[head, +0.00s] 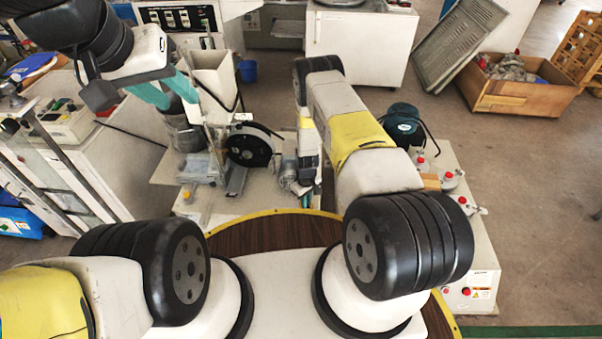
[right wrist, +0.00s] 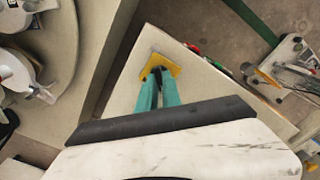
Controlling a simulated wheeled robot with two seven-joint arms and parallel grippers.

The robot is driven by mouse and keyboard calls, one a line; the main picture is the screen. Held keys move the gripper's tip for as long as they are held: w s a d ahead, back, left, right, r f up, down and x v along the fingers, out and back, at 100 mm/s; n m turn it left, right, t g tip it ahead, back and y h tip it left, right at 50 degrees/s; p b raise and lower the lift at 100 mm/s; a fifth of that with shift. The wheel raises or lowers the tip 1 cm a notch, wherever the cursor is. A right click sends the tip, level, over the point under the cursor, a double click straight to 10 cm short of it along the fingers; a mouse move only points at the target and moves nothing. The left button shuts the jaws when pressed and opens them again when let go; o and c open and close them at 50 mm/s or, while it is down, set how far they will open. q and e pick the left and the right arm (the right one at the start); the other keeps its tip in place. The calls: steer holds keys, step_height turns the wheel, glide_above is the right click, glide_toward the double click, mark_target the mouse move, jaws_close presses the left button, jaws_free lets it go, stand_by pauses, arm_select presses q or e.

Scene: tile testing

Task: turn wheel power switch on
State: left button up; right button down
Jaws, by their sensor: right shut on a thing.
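The wheel machine shows in the head view as a black disc wheel (head: 253,145) on a pale base. In the right wrist view a square yellow plate (right wrist: 172,64) sits on a pale panel (right wrist: 130,95). My right gripper (right wrist: 158,74) has its teal fingers close together at this plate, shut on the wheel power switch there; the fingertips mostly hide the switch and its position is not readable.
A red button (right wrist: 192,48) and a green one (right wrist: 215,65) lie along the panel's edge. The grey hopper (head: 215,85) stands left of the wheel. A machine with red knobs (head: 470,270) is at right. A wooden crate (head: 515,95) lies behind; open floor is between.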

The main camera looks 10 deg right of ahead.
steer(key=shift+m, duration=0.4)
steer(key=m, duration=0.3)
steer(key=shift+m, duration=0.4)
steer(key=m, duration=0.4)
steer(key=shift+m, duration=0.3)
steer(key=m, duration=0.4)
steer(key=shift+d, duration=0.1)
steer(key=m, duration=0.4)
steer(key=shift+m, duration=0.4)
steer(key=c, duration=1.5)
jaws_free()
